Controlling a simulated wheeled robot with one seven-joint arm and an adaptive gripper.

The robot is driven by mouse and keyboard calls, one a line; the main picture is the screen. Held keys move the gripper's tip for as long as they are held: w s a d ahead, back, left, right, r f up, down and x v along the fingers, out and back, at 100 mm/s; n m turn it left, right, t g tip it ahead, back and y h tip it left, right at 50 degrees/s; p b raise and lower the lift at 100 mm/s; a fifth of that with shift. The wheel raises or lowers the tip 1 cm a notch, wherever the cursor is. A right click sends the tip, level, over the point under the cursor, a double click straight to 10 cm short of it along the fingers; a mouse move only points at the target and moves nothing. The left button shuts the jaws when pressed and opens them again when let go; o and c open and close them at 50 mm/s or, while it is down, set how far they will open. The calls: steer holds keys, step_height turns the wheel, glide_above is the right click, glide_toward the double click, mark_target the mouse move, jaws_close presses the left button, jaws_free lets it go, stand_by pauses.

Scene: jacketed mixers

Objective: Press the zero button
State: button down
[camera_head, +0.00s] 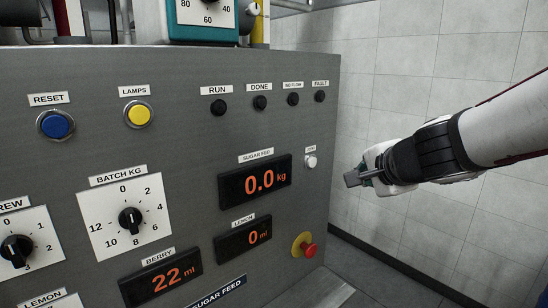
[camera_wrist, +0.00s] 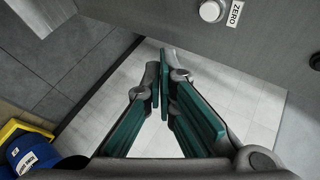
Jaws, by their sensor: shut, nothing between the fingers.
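The zero button is a small white round button (camera_head: 311,161) at the right edge of the grey panel, with a small label above it. In the wrist view the white button (camera_wrist: 211,10) shows at the top, next to a label reading ZERO (camera_wrist: 235,13). My gripper (camera_head: 349,181) is to the right of the button in the head view, apart from the panel. In the wrist view my gripper (camera_wrist: 165,62) has its green-padded fingers together and empty, below and left of the button.
A FAULT lamp (camera_head: 319,96) is above. Blue and yellow items (camera_wrist: 28,150) lie lower left in the wrist view.

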mark_target(312, 162)
steer(key=shift+w+d+f+m+h, duration=0.15)
steer(key=shift+w+d+m, duration=0.2)
steer(key=shift+w+d, duration=0.15)
steer(key=shift+w+d+f+m+h, duration=0.15)
steer(key=shift+w+d+m, duration=0.25)
steer(key=shift+w, duration=0.15)
steer(key=w+a, duration=0.5)
steer(key=w, duration=0.2)
steer(key=shift+a, duration=0.15)
steer(key=shift+w, duration=0.1)
stand_by(1.0)
steer(key=shift+w+a, duration=0.25)
steer(key=shift+w, duration=0.05)
steer(key=shift+w+a+p, duration=0.25)
steer(key=shift+w+p, duration=0.05)
stand_by(0.9)
stand_by(0.3)
steer(key=shift+s+d, duration=0.5)
steer(key=shift+s, duration=0.15)
